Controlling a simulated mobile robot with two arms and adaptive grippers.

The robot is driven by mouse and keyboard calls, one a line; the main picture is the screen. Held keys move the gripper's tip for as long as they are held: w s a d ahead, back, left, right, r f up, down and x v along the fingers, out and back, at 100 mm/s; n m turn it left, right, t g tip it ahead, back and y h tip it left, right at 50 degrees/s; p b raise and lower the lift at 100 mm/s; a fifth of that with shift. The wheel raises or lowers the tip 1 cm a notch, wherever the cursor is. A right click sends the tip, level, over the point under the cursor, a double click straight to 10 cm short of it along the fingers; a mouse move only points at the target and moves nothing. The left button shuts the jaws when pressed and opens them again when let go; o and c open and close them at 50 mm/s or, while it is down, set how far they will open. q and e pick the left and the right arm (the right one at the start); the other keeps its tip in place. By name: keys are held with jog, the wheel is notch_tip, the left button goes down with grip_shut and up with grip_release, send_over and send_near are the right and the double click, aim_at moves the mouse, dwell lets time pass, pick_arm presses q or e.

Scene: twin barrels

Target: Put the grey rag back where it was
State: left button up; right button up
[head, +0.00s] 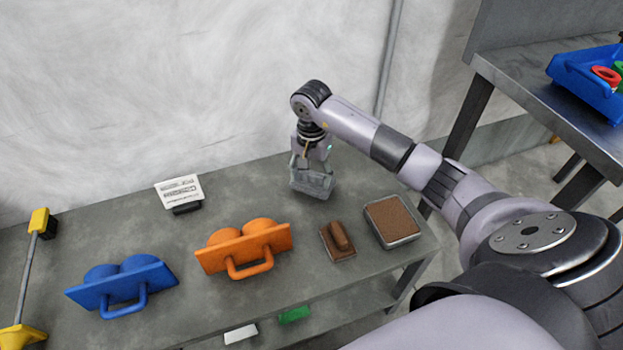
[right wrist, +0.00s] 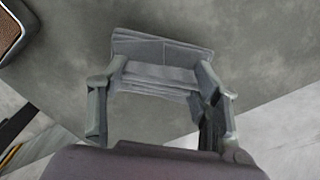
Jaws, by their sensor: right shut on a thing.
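The grey rag (head: 315,184) is a folded cloth near the back right part of the grey bench. My right gripper (head: 311,170) is over it, with its fingers pointing down around the rag. In the right wrist view the rag (right wrist: 160,67) lies between the two fingertips of my right gripper (right wrist: 160,78), which are shut on it. Whether the rag touches the bench top or is just above it, I cannot tell. My left gripper is not in view.
On the bench (head: 225,210) are a blue twin-barrel piece (head: 120,283), an orange one (head: 243,248), a brown brush-like block (head: 338,240), a brown-filled tray (head: 392,222) and a white card (head: 179,190). A second table with a blue bin (head: 590,85) stands at right.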

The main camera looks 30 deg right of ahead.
aim_at(312, 174)
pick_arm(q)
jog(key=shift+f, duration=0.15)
pick_arm(e)
jog(key=shift+f, duration=0.75)
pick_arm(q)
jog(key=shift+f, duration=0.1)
pick_arm(e)
jog(key=shift+f, duration=0.1)
jog(key=o, duration=1.1)
jog(key=shift+r, duration=0.3)
notch_tip(312, 174, up, 5)
jog(key=shift+w+f+p, duration=0.1)
jog(key=shift+f+p, duration=0.05)
jog(key=shift+p, duration=0.4)
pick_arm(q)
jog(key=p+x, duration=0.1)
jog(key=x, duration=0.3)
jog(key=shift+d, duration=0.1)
pick_arm(e)
notch_tip(312, 174, up, 7)
jog(key=shift+f, duration=0.1)
